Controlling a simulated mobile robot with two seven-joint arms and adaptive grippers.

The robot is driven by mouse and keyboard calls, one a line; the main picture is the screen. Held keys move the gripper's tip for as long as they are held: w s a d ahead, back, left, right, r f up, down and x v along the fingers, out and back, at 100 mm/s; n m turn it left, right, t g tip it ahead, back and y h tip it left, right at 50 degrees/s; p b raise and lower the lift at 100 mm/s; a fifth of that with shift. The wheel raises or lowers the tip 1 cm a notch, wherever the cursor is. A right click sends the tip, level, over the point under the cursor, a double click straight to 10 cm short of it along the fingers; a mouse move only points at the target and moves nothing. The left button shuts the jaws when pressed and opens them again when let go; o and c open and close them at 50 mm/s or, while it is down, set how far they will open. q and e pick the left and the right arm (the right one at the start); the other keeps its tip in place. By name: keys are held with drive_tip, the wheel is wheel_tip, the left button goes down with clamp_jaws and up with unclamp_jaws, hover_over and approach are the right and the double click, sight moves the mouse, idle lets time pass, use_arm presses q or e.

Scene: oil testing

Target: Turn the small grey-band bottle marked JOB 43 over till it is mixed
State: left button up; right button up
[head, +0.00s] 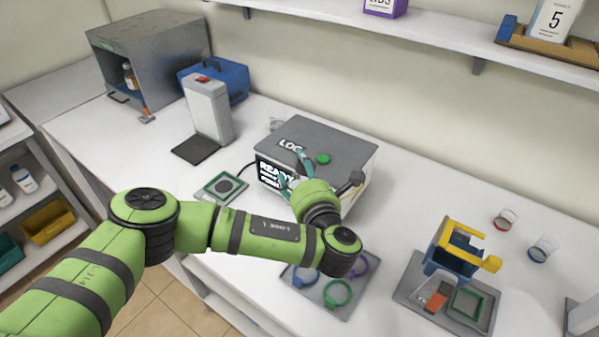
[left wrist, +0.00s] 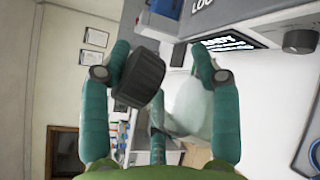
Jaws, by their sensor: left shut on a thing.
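My left gripper (head: 298,168) is in front of the grey-topped LOG box in the head view. The gripper is shut on this bottle. The bottle is tilted across the wrist view, with the cap by the left finger. No grey band or JOB 43 mark can be read. My right gripper is not in view.
The LOG box (head: 335,150) has a lit screen. A grey cabinet (head: 150,50) holds a brown bottle (head: 130,76). A white instrument (head: 208,108) stands left.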

use_arm(q)
drive_tip(key=n, duration=0.3)
drive_tip(key=shift+a+f+h+b, duration=0.1)
drive_tip(key=shift+f+h+b, duration=0.05)
drive_tip(key=shift+h+b, duration=0.2)
drive_tip(key=shift+n, duration=0.3)
